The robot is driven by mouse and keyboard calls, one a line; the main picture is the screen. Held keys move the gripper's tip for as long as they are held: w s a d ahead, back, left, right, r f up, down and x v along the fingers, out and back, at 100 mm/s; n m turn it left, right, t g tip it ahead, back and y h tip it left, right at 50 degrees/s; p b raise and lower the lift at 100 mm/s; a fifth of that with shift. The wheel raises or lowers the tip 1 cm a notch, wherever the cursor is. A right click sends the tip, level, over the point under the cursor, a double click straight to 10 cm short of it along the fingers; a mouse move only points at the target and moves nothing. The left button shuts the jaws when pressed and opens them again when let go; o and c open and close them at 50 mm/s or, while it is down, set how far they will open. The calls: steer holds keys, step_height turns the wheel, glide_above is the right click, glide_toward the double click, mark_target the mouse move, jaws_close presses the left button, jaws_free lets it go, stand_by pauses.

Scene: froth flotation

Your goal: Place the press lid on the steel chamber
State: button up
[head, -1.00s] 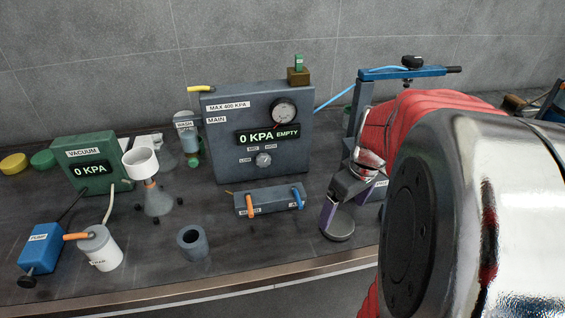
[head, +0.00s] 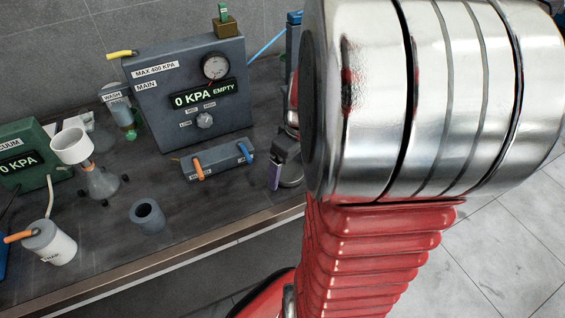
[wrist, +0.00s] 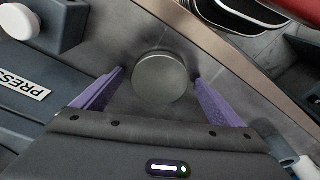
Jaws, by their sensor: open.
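A round, flat-topped dark grey metal piece (wrist: 161,77) stands between the purple fingers of my gripper (wrist: 158,76) in the wrist view. It looks like the press lid, but I cannot be sure. My gripper is open, with a finger on each side and visible gaps. In the head view my gripper (head: 277,165) is partly hidden behind my arm, low over the bench's right part. A hollow grey cylinder (head: 147,216), open at the top, stands near the bench's front edge. I cannot tell if it is the steel chamber.
The press body (wrist: 30,95), labelled PRESS, lies left of my gripper in the wrist view. The main pressure box (head: 190,95) reads 0 KPA EMPTY. A small valve block (head: 218,160) sits before it. A funnel flask (head: 100,182) and white trap (head: 50,243) stand left.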

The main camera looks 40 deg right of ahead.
mark_target(290, 170)
steer(key=shift+c, duration=0.6)
steer(key=c, duration=1.4)
steer(key=shift+r, duration=0.1)
step_height(290, 170, up, 10)
stand_by(0.6)
